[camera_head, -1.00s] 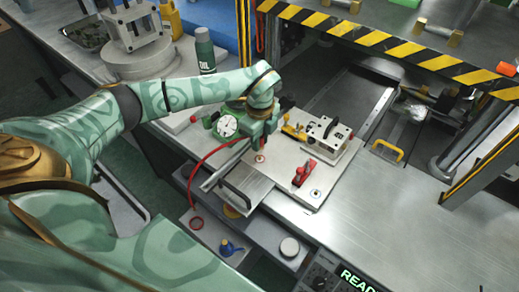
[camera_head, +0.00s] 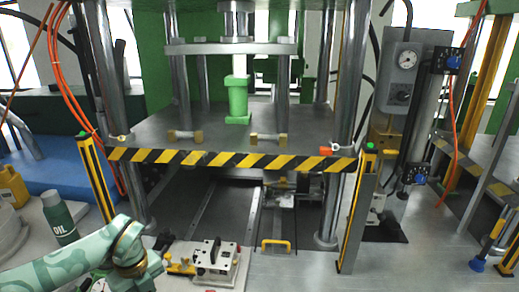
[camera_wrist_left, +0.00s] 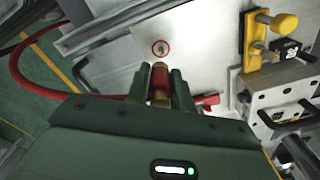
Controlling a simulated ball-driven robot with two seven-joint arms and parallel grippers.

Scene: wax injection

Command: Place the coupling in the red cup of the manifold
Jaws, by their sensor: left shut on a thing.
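In the left wrist view, my left gripper (camera_wrist_left: 160,86) is shut on the coupling (camera_wrist_left: 160,79), a small red and brass piece between the two green fingers. The fingers hide its sides. Beyond the fingertips is a pale metal plate with a small round red-ringed mark (camera_wrist_left: 160,48). I cannot tell the gap between coupling and plate. A red hose (camera_wrist_left: 33,82) curves on the left; its link to the coupling is hidden. In the head view only my left arm shows at the lower left, its gripper out of frame.
A red lever (camera_wrist_left: 207,101) is close by. An OIL bottle (camera_head: 59,219) stands left. The press with its striped edge (camera_head: 231,160) fills the background.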

